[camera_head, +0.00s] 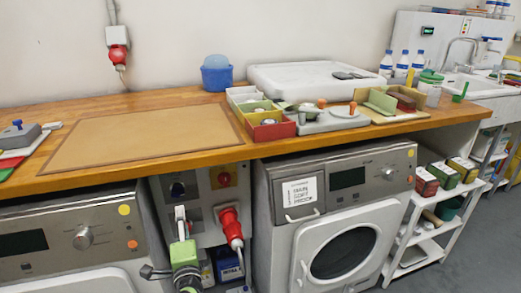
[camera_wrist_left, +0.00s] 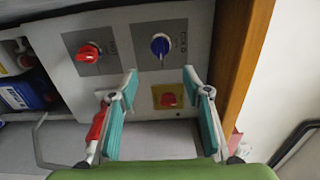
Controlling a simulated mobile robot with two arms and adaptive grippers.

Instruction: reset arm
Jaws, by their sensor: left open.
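My left gripper (camera_head: 181,216) is at the lower middle of the head view, in front of the grey control panel (camera_head: 202,190) between the two washing machines. Its green body and pale fingers show there. In the left wrist view the gripper (camera_wrist_left: 160,74) is open, with teal pads spread apart and nothing between them. The panel (camera_wrist_left: 135,30) faces it, with a red knob (camera_wrist_left: 88,52), a blue knob (camera_wrist_left: 160,46) and a red button (camera_wrist_left: 168,99) on a yellow plate. My right gripper is not in view.
The wooden counter (camera_head: 120,93) runs above the machines, with a tan mat (camera_head: 140,138) and small bins (camera_head: 265,130) on it. A red plug (camera_head: 230,225) sticks out of the panel right of the gripper. The right washing machine (camera_head: 285,235) stands beside it.

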